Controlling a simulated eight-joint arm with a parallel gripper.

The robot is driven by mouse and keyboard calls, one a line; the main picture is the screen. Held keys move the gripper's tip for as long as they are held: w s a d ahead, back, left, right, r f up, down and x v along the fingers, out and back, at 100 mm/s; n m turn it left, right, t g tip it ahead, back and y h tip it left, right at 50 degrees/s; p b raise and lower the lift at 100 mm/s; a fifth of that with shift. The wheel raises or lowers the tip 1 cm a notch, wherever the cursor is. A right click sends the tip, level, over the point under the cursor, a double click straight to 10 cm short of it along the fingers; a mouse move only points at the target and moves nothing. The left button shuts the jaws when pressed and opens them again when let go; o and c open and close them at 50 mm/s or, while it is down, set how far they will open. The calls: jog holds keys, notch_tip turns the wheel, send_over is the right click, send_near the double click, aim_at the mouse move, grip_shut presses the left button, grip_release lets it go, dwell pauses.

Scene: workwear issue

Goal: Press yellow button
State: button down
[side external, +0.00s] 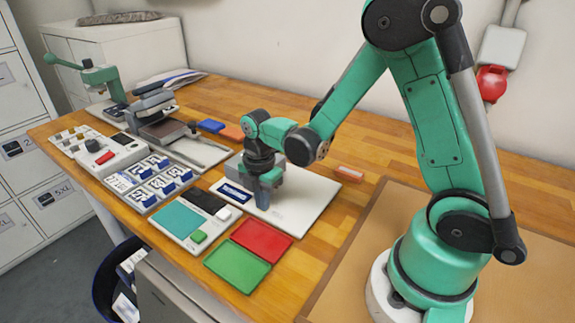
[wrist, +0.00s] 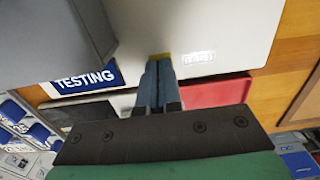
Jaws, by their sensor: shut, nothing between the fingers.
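A small strip of yellow (wrist: 160,55), which looks like the yellow button, shows right at my fingertips in the wrist view. It lies on a white panel (wrist: 225,30), and my fingers cover most of it. I cannot tell whether they touch it. My gripper (wrist: 158,64) is shut and empty, and points down at the panel. In the side view my gripper (side external: 263,203) is over the white panel (side external: 305,198), and the yellow button is hidden there.
A grey box (wrist: 45,40) and a blue "TESTING" label (wrist: 85,80) are beside my fingers. Red (side external: 262,239) and green (side external: 237,266) trays lie in front of the panel.

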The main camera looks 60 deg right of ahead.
notch_tip(320, 180, up, 14)
dwell(0.6)
dwell(0.5)
jog(key=s+a+m+t, duration=0.1)
jog(key=m+t, duration=0.1)
jog(key=m, duration=0.4)
jog(key=s+a+m+t, duration=0.1)
jog(key=s+m+t, duration=0.1)
jog(key=m, duration=0.4)
jog(key=s+a+m+t, duration=0.1)
jog(key=s+m+t, duration=0.1)
jog(key=m, duration=0.4)
jog(key=shift+f+t, duration=0.4)
jog(key=shift+t, duration=0.2)
